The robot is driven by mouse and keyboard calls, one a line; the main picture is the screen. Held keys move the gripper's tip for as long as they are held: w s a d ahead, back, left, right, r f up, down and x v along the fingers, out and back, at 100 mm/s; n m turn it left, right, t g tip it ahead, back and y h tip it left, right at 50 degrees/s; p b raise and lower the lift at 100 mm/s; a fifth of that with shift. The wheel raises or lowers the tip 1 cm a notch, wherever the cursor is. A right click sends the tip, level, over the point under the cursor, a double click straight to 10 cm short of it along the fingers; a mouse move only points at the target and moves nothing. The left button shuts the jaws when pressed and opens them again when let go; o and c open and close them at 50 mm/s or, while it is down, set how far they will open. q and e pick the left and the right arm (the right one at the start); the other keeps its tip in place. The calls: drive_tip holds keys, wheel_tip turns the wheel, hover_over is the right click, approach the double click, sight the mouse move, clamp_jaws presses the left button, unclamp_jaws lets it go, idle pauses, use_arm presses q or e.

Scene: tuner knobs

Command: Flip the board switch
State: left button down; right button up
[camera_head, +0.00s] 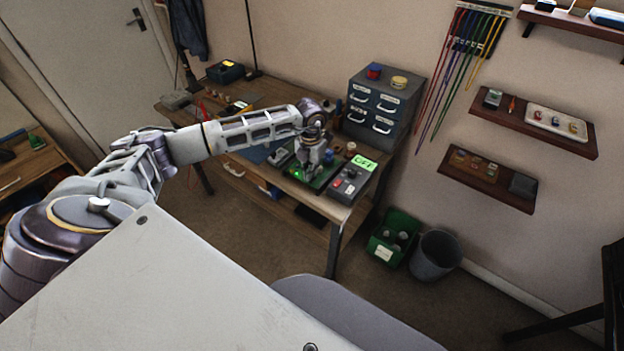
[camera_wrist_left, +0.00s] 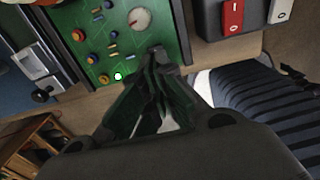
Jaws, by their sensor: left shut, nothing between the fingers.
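The green circuit board (camera_head: 319,184) lies on the workbench near its front edge. In the left wrist view the board (camera_wrist_left: 70,20) shows several blue and orange parts and a round white dial (camera_wrist_left: 139,20). A small bright light (camera_wrist_left: 118,76) glows near its lower edge. My left gripper (camera_head: 312,168) is over the board in the head view. In the left wrist view its fingers (camera_wrist_left: 158,62) are shut and empty, with the tips over the board's lower right edge. I cannot make out the switch for certain; the fingers may hide it. My right gripper is not in view.
A grey box with red and white switches (camera_wrist_left: 233,15) stands right of the board, near a lit green display (camera_head: 364,163). A grey drawer cabinet (camera_head: 366,128) stands behind. A green bin (camera_head: 385,250) and grey bucket (camera_head: 437,255) are on the floor.

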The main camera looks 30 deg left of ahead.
use_arm(q)
drive_tip(key=shift+f, duration=0.35)
idle(0.4)
drive_tip(key=shift+f+b, duration=0.45)
drive_tip(key=shift+b, duration=0.1)
idle(0.4)
drive_tip(key=shift+f, duration=0.35)
idle(0.5)
drive_tip(key=shift+r, duration=0.15)
drive_tip(key=shift+r, duration=0.4)
drive_tip(key=shift+r+p, duration=1.4)
drive_tip(key=shift+r, duration=0.85)
drive_tip(key=shift+r+p, duration=0.35)
drive_tip(key=shift+r, duration=0.4)
